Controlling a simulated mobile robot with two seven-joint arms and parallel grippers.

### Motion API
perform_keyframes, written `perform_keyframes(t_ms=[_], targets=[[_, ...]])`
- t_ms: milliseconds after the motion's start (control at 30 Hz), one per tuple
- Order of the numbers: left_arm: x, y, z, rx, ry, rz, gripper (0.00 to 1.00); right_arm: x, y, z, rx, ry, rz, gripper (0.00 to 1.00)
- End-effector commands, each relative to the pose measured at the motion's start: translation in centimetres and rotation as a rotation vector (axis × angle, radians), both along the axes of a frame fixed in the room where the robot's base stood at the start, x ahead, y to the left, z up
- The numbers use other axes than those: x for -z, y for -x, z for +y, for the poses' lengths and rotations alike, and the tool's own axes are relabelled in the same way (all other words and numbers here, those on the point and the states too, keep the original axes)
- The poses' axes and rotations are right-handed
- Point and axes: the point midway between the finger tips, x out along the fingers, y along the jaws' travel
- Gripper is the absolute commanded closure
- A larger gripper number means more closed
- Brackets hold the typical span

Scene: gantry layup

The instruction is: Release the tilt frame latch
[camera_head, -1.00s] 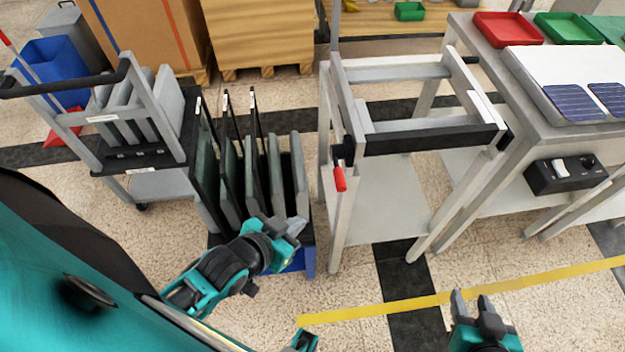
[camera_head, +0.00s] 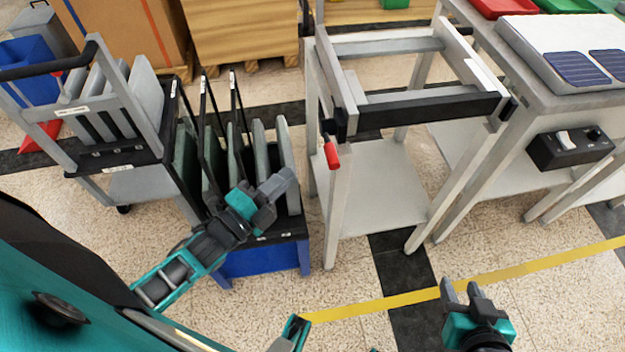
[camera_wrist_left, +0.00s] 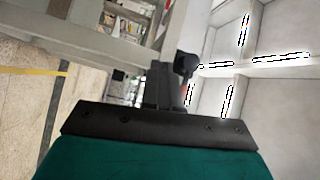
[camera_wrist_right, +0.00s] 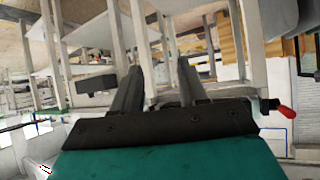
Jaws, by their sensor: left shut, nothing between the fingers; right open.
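The tilt frame (camera_head: 400,60) is a grey metal stand with a black front bar (camera_head: 425,113). Its latch has a red handle (camera_head: 331,154) hanging down at the left front corner, below a black pivot. The red handle also shows in the right wrist view (camera_wrist_right: 285,112). In the left wrist view a black round knob with a bit of red (camera_wrist_left: 188,95) sits just past the fingers. My left gripper (camera_head: 284,182) is shut and empty, left of and a little below the red handle, apart from it. My right gripper (camera_head: 464,290) is open and empty at the lower right.
A blue-based rack (camera_head: 262,258) of upright panels stands just under and behind my left gripper. A grey cart (camera_head: 120,130) is at the far left. A workbench (camera_head: 520,85) with solar panels and a black switch box (camera_head: 570,147) stands to the right. Floor in front is clear.

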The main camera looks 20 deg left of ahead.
Motion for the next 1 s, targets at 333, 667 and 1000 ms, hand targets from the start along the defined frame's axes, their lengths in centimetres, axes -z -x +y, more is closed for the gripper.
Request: perform_keyframes(t_ms=[333,667,1000], targets=[[2.7,1.6,2.5,0.038,-0.828,-0.893,1.00,5.8,-0.8,0.9,-0.021,-0.013,-0.007,0.57],[3.2,4.1,4.0,-0.070,-1.094,-1.299,1.00,6.7,-1.2,1.4,-0.032,-0.021,-0.016,0.57],[3.0,4.3,4.0,-0.077,-1.100,-1.312,1.00,6.6,-1.2,1.4,-0.031,-0.023,-0.015,0.57]])
